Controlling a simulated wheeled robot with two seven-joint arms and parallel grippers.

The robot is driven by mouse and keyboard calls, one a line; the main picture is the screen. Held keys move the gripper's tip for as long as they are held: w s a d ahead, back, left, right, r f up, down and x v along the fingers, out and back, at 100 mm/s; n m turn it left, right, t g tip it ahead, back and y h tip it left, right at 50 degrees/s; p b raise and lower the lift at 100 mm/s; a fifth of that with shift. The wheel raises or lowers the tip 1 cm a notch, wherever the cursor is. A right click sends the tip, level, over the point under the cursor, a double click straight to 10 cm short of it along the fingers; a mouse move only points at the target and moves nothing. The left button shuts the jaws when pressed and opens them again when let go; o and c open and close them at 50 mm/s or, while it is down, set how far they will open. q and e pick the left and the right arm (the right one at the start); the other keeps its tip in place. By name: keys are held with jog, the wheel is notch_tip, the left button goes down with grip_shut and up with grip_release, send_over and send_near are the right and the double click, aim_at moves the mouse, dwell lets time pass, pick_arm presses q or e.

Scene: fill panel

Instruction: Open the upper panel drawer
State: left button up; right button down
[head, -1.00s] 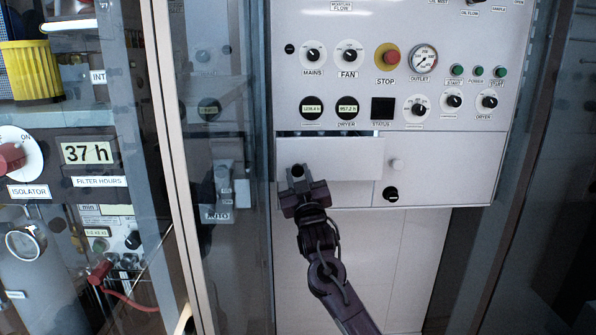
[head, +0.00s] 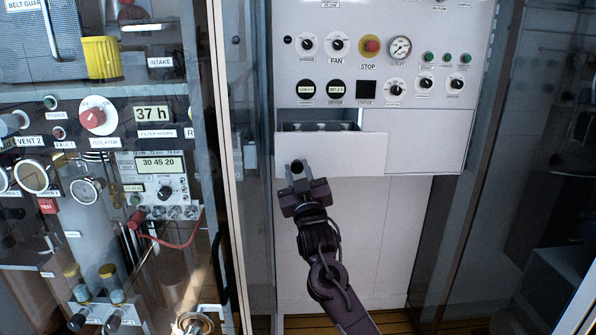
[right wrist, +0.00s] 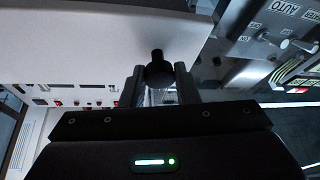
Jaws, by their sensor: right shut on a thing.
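The upper panel drawer, with a plain pale front (head: 345,156), stands pulled out from the white panel (head: 440,125). Its open top shows a dark inside (head: 318,127) with several small pale items in it, too small to tell. My right gripper (head: 298,172) is at the lower left part of the drawer front, shut on its knob. In the right wrist view the dark round knob (right wrist: 158,70) sits between the two fingers, against the pale drawer front (right wrist: 90,45). The head view mostly hides the knob behind the gripper. My left gripper is not in view.
Above the drawer are dials, a red stop button (head: 371,45) and a gauge (head: 400,47). A glass door with a pale edge (head: 225,150) stands left of the drawer. Further left are instruments and a red cable (head: 175,243). Floor shows below the panel.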

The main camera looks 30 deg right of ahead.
dwell(0.4)
jog(key=c, duration=1.1)
grip_release()
jog(key=shift+s+a, duration=0.1)
jog(key=shift+s, duration=0.05)
jog(key=b+v, duration=0.2)
jog(key=v, duration=0.5)
jog(key=shift+s+f, duration=0.15)
jog(key=shift+s, duration=0.15)
